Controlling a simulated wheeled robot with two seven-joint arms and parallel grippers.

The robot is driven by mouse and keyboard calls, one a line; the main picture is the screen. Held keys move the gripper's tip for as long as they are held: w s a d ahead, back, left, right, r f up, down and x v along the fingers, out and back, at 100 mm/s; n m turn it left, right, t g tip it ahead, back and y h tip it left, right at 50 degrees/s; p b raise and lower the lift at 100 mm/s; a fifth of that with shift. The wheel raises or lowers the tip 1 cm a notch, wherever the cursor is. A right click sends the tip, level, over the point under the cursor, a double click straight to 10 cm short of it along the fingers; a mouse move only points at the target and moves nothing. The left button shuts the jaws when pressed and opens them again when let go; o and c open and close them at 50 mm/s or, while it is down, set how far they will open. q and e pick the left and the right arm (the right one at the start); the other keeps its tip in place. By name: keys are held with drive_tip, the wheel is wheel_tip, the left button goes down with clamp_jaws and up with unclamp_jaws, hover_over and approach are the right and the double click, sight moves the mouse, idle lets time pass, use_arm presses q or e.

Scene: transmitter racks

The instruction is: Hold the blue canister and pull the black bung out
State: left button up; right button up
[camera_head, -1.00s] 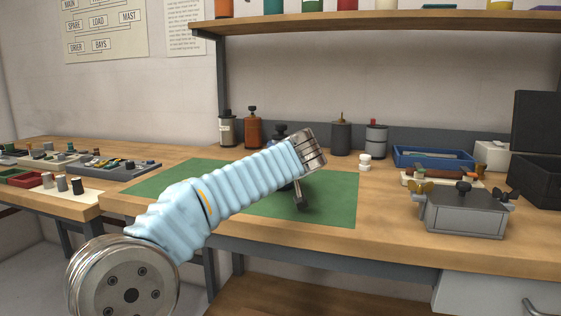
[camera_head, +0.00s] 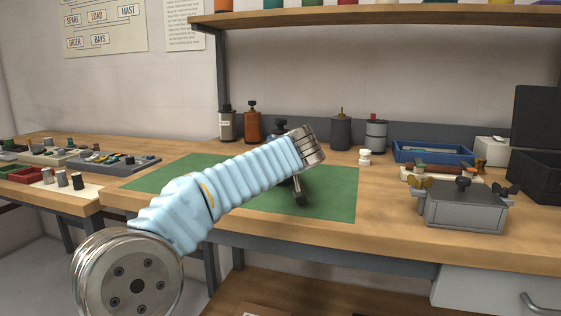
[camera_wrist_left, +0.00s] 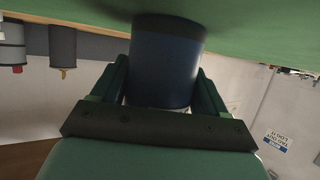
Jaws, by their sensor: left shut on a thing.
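The blue canister (camera_wrist_left: 165,62) stands on the green mat (camera_head: 335,200). In the left wrist view, which is upside down, it fills the space between the two fingers of my left gripper (camera_wrist_left: 165,88), shut on it. In the head view my left arm hides most of the canister; the black bung (camera_head: 281,125) shows above the arm, apparently seated in its top. One finger of my left gripper (camera_head: 299,193) shows below the arm over the mat. My right gripper is in neither view.
Behind the mat stand a grey canister (camera_head: 227,124), a brown canister (camera_head: 252,126) and other canisters. A shelf (camera_head: 390,16) hangs above.

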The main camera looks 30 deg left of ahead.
use_arm(q)
wheel_tip(320, 180, up, 3)
drive_tip(key=shift+r, duration=0.1)
drive_tip(key=s+d+r+p, duration=0.1)
drive_tip(key=s+d+r, duration=0.5)
drive_tip(key=d+r, duration=0.4)
drive_tip(key=d, duration=0.2)
drive_tip(key=shift+d, duration=0.35)
drive_tip(key=shift+f, duration=0.1)
drive_tip(key=o, duration=0.7)
drive_tip(key=c, duration=1.1)
